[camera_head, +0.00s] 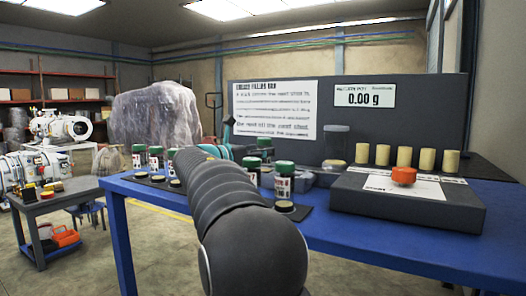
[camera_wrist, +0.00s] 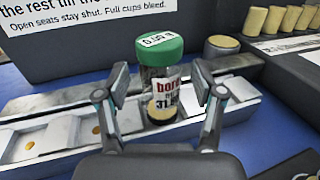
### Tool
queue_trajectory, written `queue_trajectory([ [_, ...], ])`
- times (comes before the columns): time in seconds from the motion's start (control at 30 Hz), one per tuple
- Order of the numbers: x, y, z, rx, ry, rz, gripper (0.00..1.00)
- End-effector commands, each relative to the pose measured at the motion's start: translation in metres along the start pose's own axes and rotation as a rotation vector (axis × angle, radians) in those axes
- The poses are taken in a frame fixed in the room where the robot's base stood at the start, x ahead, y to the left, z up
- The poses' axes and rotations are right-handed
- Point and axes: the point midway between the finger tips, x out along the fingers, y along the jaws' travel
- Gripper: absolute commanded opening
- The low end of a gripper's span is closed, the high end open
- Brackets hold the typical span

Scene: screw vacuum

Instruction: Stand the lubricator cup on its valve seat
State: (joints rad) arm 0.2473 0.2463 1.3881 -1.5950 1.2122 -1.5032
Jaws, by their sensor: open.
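In the wrist view, a lubricator cup (camera_wrist: 162,75) with a green lid and a printed label stands upright at a pale grey rail. My gripper (camera_wrist: 161,80) is open, with one finger on each side of the cup; I cannot tell whether either touches it. A yellowish disc shows at the cup's foot, and I cannot tell whether the foot rests fully on a seat. Yellowish seats (camera_wrist: 30,145) show in the rail at left. In the head view my arm hides most of my gripper and the rail.
In the head view, several green-lidded cups (camera_head: 284,180) stand on the blue table (camera_head: 430,245). At right, a dark scale (camera_head: 400,205) bears an orange knob (camera_head: 404,175), with yellow cylinders (camera_head: 405,157) behind. A dark panel (camera_head: 430,110) with a sign (camera_head: 275,110) closes the back.

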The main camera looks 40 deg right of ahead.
Motion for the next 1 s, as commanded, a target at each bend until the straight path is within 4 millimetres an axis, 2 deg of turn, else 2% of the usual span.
queue_trajectory([
  [0.1, -0.026, 0.001, 0.002, 0.000, -0.001, 0.006, 0.68],
  [0.3, -0.065, 0.000, 0.002, 0.000, 0.000, 0.004, 0.68],
  [0.5, -0.091, 0.000, 0.001, 0.000, 0.000, 0.003, 0.68],
  [0.7, -0.100, -0.001, 0.001, 0.000, 0.000, 0.001, 0.68],
  [1.0, -0.100, -0.001, 0.002, 0.005, -0.001, 0.000, 0.68],
])
